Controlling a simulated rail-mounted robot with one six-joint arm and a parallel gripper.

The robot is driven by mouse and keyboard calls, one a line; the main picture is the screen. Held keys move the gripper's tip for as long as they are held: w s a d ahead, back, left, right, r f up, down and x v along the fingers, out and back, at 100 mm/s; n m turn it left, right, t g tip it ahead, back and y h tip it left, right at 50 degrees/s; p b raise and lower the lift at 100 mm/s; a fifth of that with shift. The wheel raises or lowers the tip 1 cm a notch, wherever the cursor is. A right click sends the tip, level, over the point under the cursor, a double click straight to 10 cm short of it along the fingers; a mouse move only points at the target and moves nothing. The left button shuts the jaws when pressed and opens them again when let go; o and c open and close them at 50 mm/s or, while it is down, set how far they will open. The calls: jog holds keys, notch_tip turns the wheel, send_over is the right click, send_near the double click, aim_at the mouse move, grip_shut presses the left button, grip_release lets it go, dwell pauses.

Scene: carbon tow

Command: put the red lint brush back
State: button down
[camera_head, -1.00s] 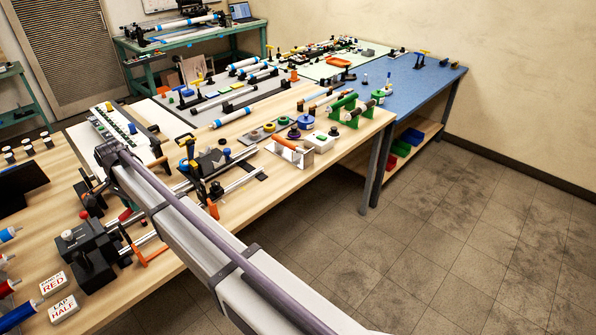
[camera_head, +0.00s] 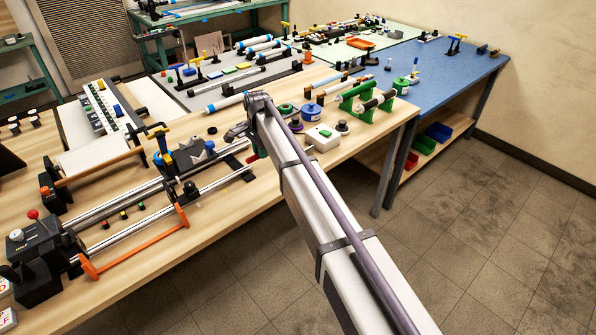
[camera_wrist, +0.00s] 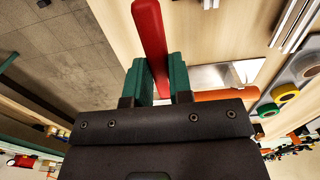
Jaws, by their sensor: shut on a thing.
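The red lint brush (camera_wrist: 150,38) shows in the wrist view as a long red bar between the two green fingers of my gripper (camera_wrist: 158,72). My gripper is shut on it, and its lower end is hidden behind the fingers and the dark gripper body. In the head view my gripper (camera_head: 251,146) is small and partly hidden by my arm, over the front part of the wooden bench (camera_head: 215,235). The brush cannot be made out clearly there. A storage place for the brush cannot be identified in these frames.
An orange cylinder (camera_wrist: 225,95) and a pale metal plate (camera_wrist: 215,77) lie close to the right of my gripper. A white box (camera_head: 322,138), a blue spool (camera_head: 312,114) and green roller stands (camera_head: 360,100) stand nearby. Twin steel rails (camera_head: 150,205) run at left.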

jog(key=b, duration=0.7)
send_over(263, 179)
notch_tip(263, 179, down, 7)
jog(key=shift+r, duration=0.25)
notch_tip(263, 179, down, 4)
jog(key=b, duration=0.3)
jog(key=shift+b, duration=0.3)
jog(key=c, duration=1)
grip_release()
jog(key=shift+r, duration=0.15)
notch_tip(263, 179, up, 13)
jog(key=p, duration=1.3)
jog(key=shift+f, duration=0.3)
